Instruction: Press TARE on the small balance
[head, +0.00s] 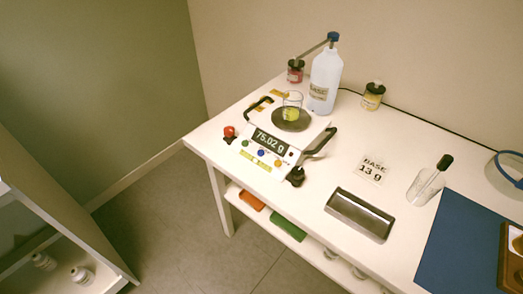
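The small balance (307,136) stands on the white table (240,178) near its left end, with its sloped front facing the near side. Its display (270,141) seems to read 75.02 g. Below the display are a green button (246,143), a blue button (261,153) and an orange button (277,162). Their labels are too small to read, so I cannot tell which is TARE. My gripper is not in view.
Black curved handles flank the balance. A red knob (229,131) and black knob (295,176) stick out at its front corners. A BASE bottle (326,78) and jars stand behind. A metal tray (360,214), "BASE 13 g" card (372,170) and dropper glass (424,188) lie right.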

